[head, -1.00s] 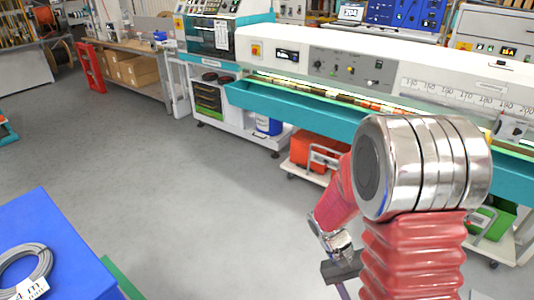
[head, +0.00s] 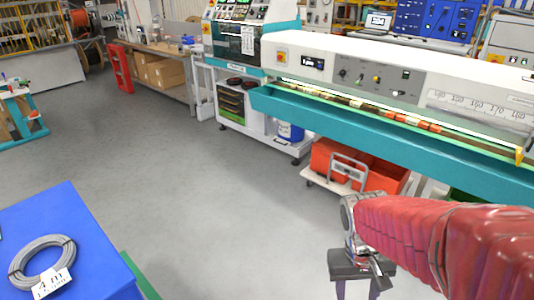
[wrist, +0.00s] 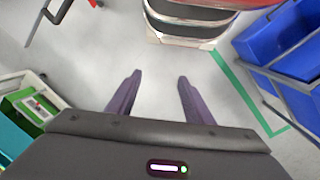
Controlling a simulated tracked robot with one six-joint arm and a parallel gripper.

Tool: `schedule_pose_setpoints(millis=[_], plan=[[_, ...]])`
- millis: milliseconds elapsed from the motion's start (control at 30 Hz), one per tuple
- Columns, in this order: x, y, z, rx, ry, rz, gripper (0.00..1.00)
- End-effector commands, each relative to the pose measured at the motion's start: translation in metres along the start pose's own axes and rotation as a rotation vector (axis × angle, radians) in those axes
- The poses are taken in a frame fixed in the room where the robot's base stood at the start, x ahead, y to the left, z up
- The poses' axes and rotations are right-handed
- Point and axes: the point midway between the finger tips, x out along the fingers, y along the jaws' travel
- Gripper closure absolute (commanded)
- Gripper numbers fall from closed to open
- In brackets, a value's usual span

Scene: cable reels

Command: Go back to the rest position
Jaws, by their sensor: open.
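My gripper (wrist: 156,92) is open and empty in the wrist view, its two purple fingers apart over bare grey floor. In the head view my gripper (head: 357,288) shows at the lower right, below my red-sleeved arm, pointing down with its tips at or past the picture's bottom edge. A grey cable coil (head: 42,262) with a white "4 m" tag (head: 52,283) lies on a blue surface (head: 75,225) at the lower left, well away from the gripper.
A long white machine with a teal trough (head: 400,138) runs along the back right. A cart with red bins (head: 330,160) stands under it. In the wrist view, blue bins (wrist: 270,40) are at the right and a green floor line (wrist: 238,85) beside them. The middle floor is clear.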

Motion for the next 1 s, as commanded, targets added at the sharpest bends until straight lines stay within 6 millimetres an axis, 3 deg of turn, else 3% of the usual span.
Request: schedule_pose_setpoints(millis=[500, 1000], plan=[[-0.065, -0.022, 0.011, -0.022, 0.269, -0.095, 0.53], [-0.126, -0.029, 0.033, -0.008, 0.507, -0.136, 0.53]])
